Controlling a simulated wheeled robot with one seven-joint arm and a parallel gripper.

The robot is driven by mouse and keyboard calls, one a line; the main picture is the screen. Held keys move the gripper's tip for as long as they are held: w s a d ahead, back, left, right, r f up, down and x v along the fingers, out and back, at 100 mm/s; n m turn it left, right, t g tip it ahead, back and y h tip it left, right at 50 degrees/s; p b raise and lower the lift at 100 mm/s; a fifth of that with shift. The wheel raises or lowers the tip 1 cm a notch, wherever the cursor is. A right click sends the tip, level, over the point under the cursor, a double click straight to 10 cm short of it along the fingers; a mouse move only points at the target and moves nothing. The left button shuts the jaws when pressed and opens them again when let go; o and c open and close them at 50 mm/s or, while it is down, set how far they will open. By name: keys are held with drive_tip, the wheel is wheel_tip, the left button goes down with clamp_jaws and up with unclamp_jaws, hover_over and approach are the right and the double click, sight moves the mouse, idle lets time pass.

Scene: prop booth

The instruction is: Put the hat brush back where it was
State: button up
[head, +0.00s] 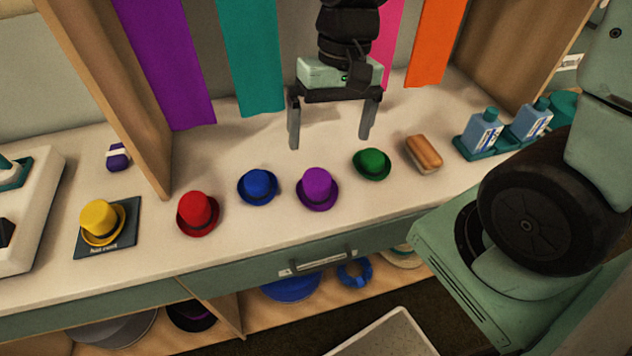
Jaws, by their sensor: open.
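The hat brush (424,154), a brown wooden block with a paler underside, lies on the counter right of the green hat (372,163). My gripper (330,140) is open and empty. It hangs pointing down towards the back of the counter, left of the brush and apart from it. A purple hat (317,189), a blue hat (258,187) and a red hat (198,212) stand in a row to the left. No marked place for the brush is clear in this view.
Bottles (484,130) stand in teal trays at the right. Coloured strips hang behind my gripper. A drawer handle (320,262) protrudes at the front.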

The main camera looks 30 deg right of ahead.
drive_tip(key=s+a+r+n+t+h, duration=0.1)
drive_tip(key=s+a+r+n, duration=0.1)
drive_tip(key=s+a+n, duration=0.7)
drive_tip(key=shift+s+n, duration=0.3)
drive_tip(key=shift+s, duration=0.4)
